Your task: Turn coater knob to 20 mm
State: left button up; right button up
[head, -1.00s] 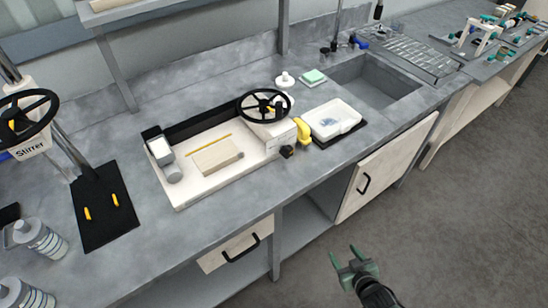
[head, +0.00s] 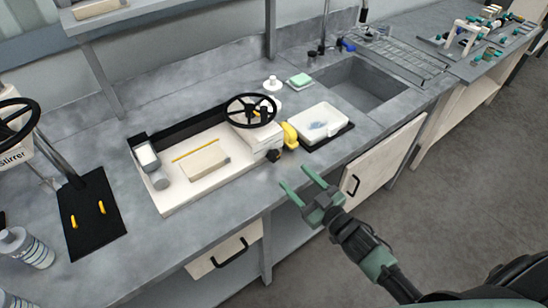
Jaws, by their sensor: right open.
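The coater (head: 205,165) is a white tray-like machine on the grey bench, with a black back wall and a beige block lying in it. A black spoked handwheel (head: 250,110) stands at its right end. A small black knob (head: 273,156) sits low on the front right corner of its white housing. Any scale on it is too small to read. My right gripper (head: 302,180) is open and empty, its two green fingers pointing up-left toward the bench's front edge, apart from the knob and below right of it. My left gripper is out of view.
A yellow curved object (head: 290,134) stands right beside the knob. A white tray (head: 320,119) on a dark base lies further right, before the sink (head: 365,85). A stirrer stand (head: 90,207) is at left. The floor at right is clear.

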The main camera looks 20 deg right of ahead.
aim_at(275, 158)
jog(key=shift+x, duration=0.85)
jog(key=p+x, duration=0.1)
jog(key=x, duration=0.4)
jog(key=shift+w+a+r+p, duration=0.1)
jog(key=shift+w+r+p, duration=0.05)
jog(key=shift+w+p, duration=0.15)
jog(key=shift+w+a, duration=0.2)
jog(key=shift+w, duration=0.2)
jog(key=shift+s, duration=0.1)
jog(key=shift+c, duration=0.6)
grip_shut()
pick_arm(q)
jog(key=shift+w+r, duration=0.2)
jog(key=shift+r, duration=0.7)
